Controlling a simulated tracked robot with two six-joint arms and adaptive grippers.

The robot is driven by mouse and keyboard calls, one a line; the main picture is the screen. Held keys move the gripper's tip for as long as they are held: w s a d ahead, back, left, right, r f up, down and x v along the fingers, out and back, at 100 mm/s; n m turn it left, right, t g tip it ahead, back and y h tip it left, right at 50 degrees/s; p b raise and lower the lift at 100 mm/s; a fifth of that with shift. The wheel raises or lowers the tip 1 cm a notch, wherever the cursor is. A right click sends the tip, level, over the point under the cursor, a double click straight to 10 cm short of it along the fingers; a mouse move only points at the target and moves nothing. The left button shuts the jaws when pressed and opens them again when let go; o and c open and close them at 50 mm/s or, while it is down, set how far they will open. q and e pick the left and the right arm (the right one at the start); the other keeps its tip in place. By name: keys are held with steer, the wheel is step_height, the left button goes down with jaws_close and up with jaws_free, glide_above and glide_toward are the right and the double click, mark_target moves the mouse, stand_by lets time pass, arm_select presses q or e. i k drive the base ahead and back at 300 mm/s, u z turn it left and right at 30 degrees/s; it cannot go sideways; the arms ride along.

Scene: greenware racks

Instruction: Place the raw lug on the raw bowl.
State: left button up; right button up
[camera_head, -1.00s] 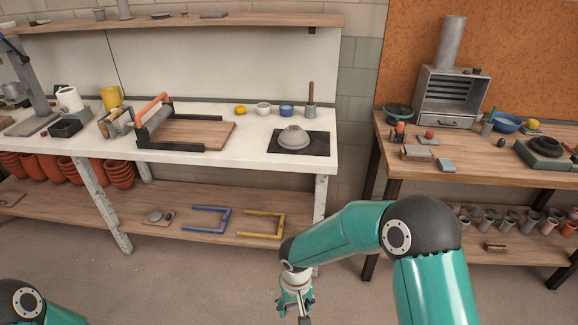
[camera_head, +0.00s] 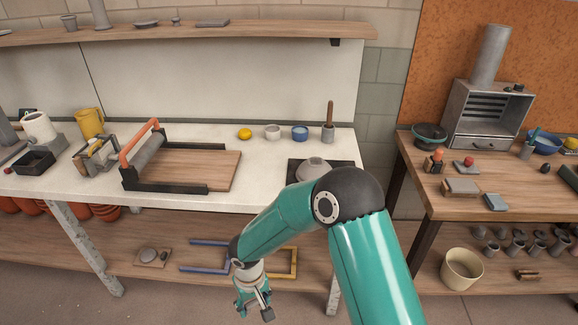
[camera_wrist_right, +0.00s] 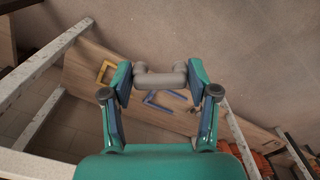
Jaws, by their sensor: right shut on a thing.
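The raw lug (camera_wrist_right: 160,80) is a small grey bar with bent ends. In the right wrist view it is held between the fingertips of my right gripper (camera_wrist_right: 160,88). In the head view my right gripper (camera_head: 255,307) hangs low, in front of the white table and below its top; the lug is hard to make out there. The raw bowl (camera_head: 313,167) is grey and sits on a dark mat (camera_head: 347,173) at the right end of the white table. My right arm covers part of the bowl and mat. My left gripper is not in view.
A slab roller (camera_head: 130,165) with a wooden bed stands left of the bowl. Behind are a yellow sponge (camera_head: 245,134), a white cup (camera_head: 272,132) and a blue cup (camera_head: 300,133). A wooden bench (camera_head: 460,205) stands right, past a gap. A beige bucket (camera_head: 462,268) is below it.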

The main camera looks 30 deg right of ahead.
mark_target(315, 161)
steer(key=z, duration=0.15)
steer(key=i, duration=0.7)
steer(key=z, duration=0.55)
